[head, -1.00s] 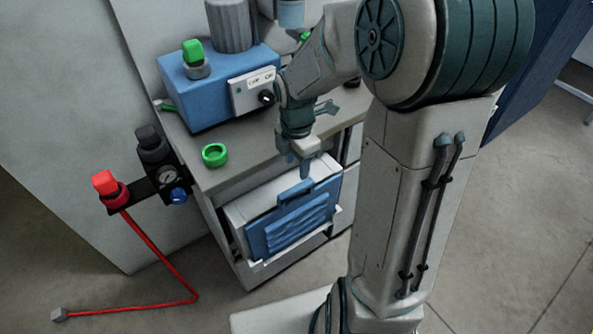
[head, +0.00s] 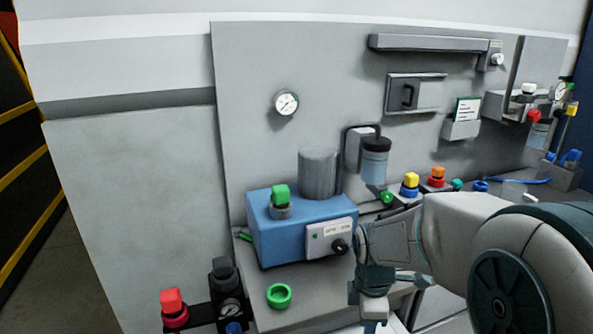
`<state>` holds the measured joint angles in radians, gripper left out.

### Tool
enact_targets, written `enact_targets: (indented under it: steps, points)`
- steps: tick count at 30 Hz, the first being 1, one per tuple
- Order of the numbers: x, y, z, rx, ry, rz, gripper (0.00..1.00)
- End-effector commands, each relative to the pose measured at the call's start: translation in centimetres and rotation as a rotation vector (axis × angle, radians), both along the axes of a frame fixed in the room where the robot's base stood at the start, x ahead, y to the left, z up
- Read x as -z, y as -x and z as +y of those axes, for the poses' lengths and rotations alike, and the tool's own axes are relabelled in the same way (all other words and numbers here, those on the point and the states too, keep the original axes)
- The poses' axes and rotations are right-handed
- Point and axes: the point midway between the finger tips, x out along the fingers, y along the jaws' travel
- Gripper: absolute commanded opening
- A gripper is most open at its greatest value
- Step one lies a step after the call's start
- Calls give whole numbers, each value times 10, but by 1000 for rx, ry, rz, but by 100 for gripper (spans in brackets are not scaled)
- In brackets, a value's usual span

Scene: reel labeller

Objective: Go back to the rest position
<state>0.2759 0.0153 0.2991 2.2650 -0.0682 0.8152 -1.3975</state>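My gripper (head: 371,326) hangs pointing down at the bottom edge of the head view, in front of the worktop's front edge. Its fingertips are cut off or too small to tell apart, so I cannot see whether it is open or shut. My arm comes in from the right and bends down at the wrist. The blue box machine (head: 292,240), with a grey cylinder and a green-capped knob on top, stands just left of and behind my wrist.
A green ring (head: 279,296) lies on the worktop (head: 305,291). A red-knobbed valve (head: 173,307) and small gauge (head: 230,309) stick out at the bottom left. Several coloured-capped items, including a yellow one (head: 411,181), stand behind my arm. A grey back panel (head: 260,60) closes the rear.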

Motion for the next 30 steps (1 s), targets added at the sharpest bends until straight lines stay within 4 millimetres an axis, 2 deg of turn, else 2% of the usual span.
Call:
enact_targets:
  steps: [1,9,18,24,30]
  points:
    - [-16,8,0,98,3,-24,45]
    - [-63,50,1,678,-47,-129,45]
    - [-98,94,2,1255,-188,-196,45]
    - [-105,107,3,1440,-245,-197,45]
    - [-105,109,3,1470,-253,-195,45]
